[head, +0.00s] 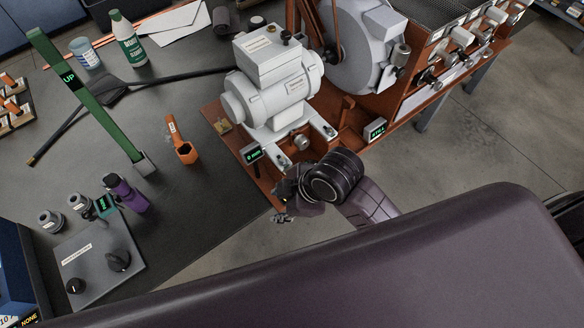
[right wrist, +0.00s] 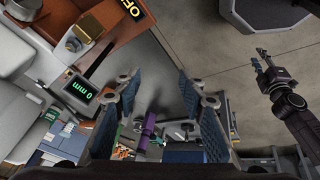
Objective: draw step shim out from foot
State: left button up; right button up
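The white motor (head: 270,85) stands on the orange base. A foot (head: 277,160) shows at its front, by a small display (head: 252,153). That display reads 0 mm in the right wrist view (right wrist: 80,88). A small brass-coloured piece (right wrist: 74,44) lies near it there; I cannot tell whether it is the step shim. My right gripper (head: 284,198) is just in front of the base's front corner. In the right wrist view its fingers (right wrist: 160,92) are apart with nothing gripped. My left gripper (right wrist: 265,66) shows small at the right there, its opening unclear.
A second display (head: 376,130) sits on the base. Floor is open at the right.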

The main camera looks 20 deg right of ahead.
jog(key=w+a+r+n+g, duration=0.2)
jog(key=w+a+n, duration=0.2)
jog(key=n, duration=0.9)
jog(key=w+d+n+h, duration=0.1)
jog(key=w+d+n, duration=0.1)
jog(key=d+n, duration=0.1)
jog(key=w+d+r+n+g+h, duration=0.1)
jog(key=w+d+n, duration=0.1)
jog(key=d+n, duration=0.2)
jog(key=w+d+r+n+h, duration=0.1)
jog(key=w+d+n, duration=0.1)
jog(key=n, duration=0.3)
jog(key=shift+d+h, duration=0.4)
jog(key=shift+d, duration=0.25)
jog(key=shift+f, duration=0.25)
jog(key=shift+f+p, duration=0.55)
jog(key=shift+f, duration=3.05)
grip_shut()
